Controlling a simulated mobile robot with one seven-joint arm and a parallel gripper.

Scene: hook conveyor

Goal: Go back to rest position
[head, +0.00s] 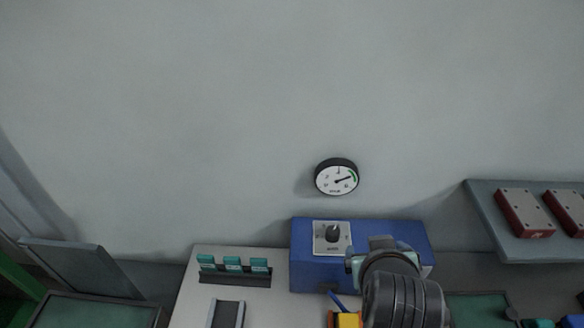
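My gripper (374,254) shows at the lower middle of the head view, at the end of my dark arm. It is in front of a blue box (306,258), and my wrist hides part of that box. The fingers are small and partly hidden, so I cannot tell whether they are open or shut. A dark knob (333,233) on a pale plate sits on the blue box, just left of my gripper.
A round gauge (336,177) hangs on the wall above. Teal pieces (232,263) stand in a dark rack at left. A grey shelf (484,208) at right holds red blocks (525,213). A yellow object (347,320) is at the bottom edge. The upper wall is clear.

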